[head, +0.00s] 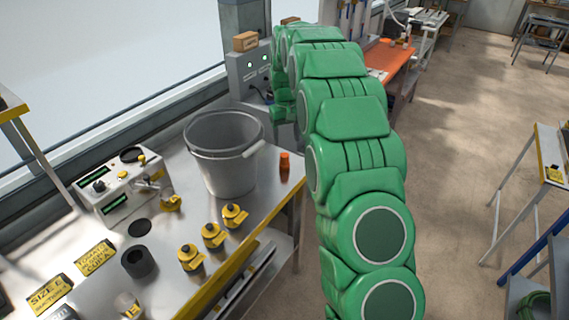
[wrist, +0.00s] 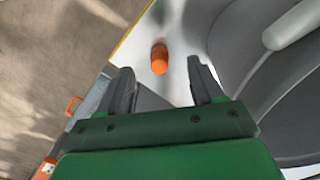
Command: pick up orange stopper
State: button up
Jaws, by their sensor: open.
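The orange stopper (head: 284,160) stands upright on the metal table (head: 262,207), just right of the grey bucket, near the table's edge. In the wrist view the orange stopper (wrist: 159,60) shows ahead of my gripper (wrist: 159,66), in line with the gap between the two dark fingers. My gripper is open and empty. How far the fingertips are from the stopper is hard to tell. In the head view my green arm reaches past the stopper, and the fingers cannot be made out.
The grey bucket (head: 222,165) stands close to the stopper, and its wall and handle fill the right of the wrist view (wrist: 285,85). Several yellow-topped pieces (head: 213,235) stand along the table's front. A white device (head: 120,182) is at the left.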

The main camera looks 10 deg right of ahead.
send_over(284, 155)
jog(key=f, duration=0.3)
jog(key=w+f, duration=0.1)
jog(key=f, duration=0.1)
jog(key=shift+d, duration=0.1)
jog(key=shift+s+f, duration=0.25)
jog(key=shift+f, duration=1.7)
jog(key=shift+s+f, duration=0.2)
jog(key=shift+f, duration=1.7)
jog(key=shift+c, duration=0.2)
jog(key=c, duration=1.1)
jog(key=shift+r, duration=0.1)
